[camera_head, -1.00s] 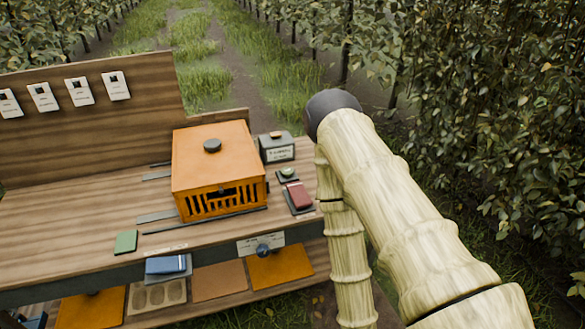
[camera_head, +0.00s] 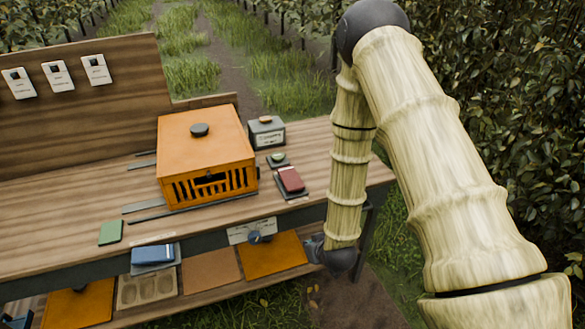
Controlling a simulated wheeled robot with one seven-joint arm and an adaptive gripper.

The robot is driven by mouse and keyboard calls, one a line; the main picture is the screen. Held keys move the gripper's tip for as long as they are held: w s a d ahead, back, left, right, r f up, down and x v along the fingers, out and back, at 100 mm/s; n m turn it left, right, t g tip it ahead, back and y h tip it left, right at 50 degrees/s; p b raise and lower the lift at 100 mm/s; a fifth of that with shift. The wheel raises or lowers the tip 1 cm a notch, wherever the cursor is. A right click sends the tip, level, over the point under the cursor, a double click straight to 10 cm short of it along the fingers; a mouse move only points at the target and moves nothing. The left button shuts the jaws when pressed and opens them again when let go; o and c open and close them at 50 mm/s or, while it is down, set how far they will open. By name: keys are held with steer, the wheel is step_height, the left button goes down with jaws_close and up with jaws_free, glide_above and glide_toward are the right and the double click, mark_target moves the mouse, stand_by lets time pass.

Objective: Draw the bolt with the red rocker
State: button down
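The red rocker (camera_head: 291,180) sits on a dark base on the bench top, right of an orange slatted box (camera_head: 205,150). A dark fitting (camera_head: 211,178) shows on the box's front; I cannot tell whether it is the bolt. My arm comes down at the right, and its dark wrist end is at the bench's front edge, lower than the rocker and apart from it. My gripper (camera_head: 314,248) seems to be the small dark part there, near a blue-grey knob (camera_head: 256,237). Its fingers are too small and dark to make out.
A green pad (camera_head: 111,232) lies at the front left. Foliage (camera_head: 500,110) fills the right.

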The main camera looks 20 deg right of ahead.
mark_target(293, 168)
steer(key=w+r+t, duration=0.1)
steer(key=w+r, duration=0.1)
steer(key=w, duration=0.1)
steer(key=w+d+r+t+b, duration=0.1)
steer(key=w+r, duration=0.2)
steer(key=w, duration=0.1)
steer(key=w+r+t, duration=0.1)
steer(key=w+r, duration=0.1)
steer(key=w, duration=0.1)
steer(key=shift+w+d+r+b, duration=0.25)
steer(key=shift+d+r+b, duration=0.05)
steer(key=shift+d+b, duration=0.1)
steer(key=w+r+t, duration=0.1)
steer(key=w+r, duration=0.2)
steer(key=r, duration=0.1)
steer(key=w+d+r+t+b, duration=0.1)
steer(key=w+r, duration=0.2)
steer(key=w+d+r+t, duration=0.1)
steer(key=w+r, duration=0.1)
steer(key=r, duration=0.2)
steer(key=shift+w+d+r+t+b, duration=0.15)
steer(key=shift+w+r+t+b, duration=0.15)
steer(key=shift+w+t, duration=0.1)
